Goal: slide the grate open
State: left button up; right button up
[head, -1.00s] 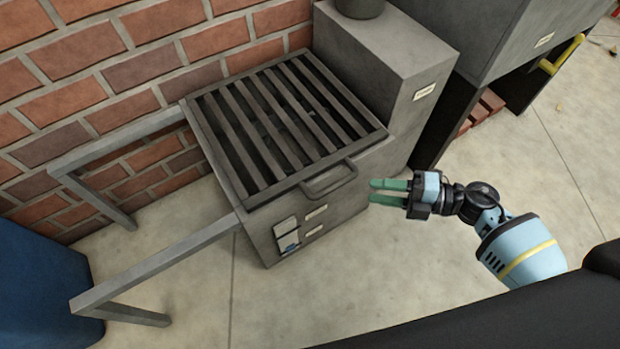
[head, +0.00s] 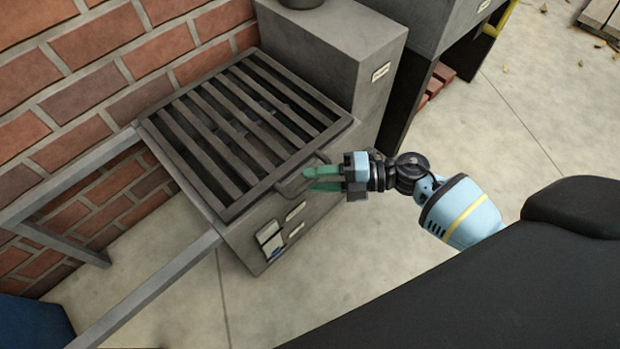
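The grate (head: 243,130), dark grey metal slats in a frame, lies flat over the top of a grey box. Its bar handle (head: 290,186) sticks out at the front edge, on the side toward my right arm. My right gripper (head: 309,179) has its two green fingers apart, with the tips at the handle's right part. The fingers overlap the handle in this view; I cannot tell whether they touch it. My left gripper is out of view.
The grey box (head: 256,225) has small labels on its front. Two grey rails (head: 150,290) run out from its left side. A taller grey block (head: 345,60) stands at its right, and a brick wall (head: 60,70) is behind.

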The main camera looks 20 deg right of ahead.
jog(key=shift+x, duration=0.9)
jog(key=shift+c, duration=0.4)
grip_shut()
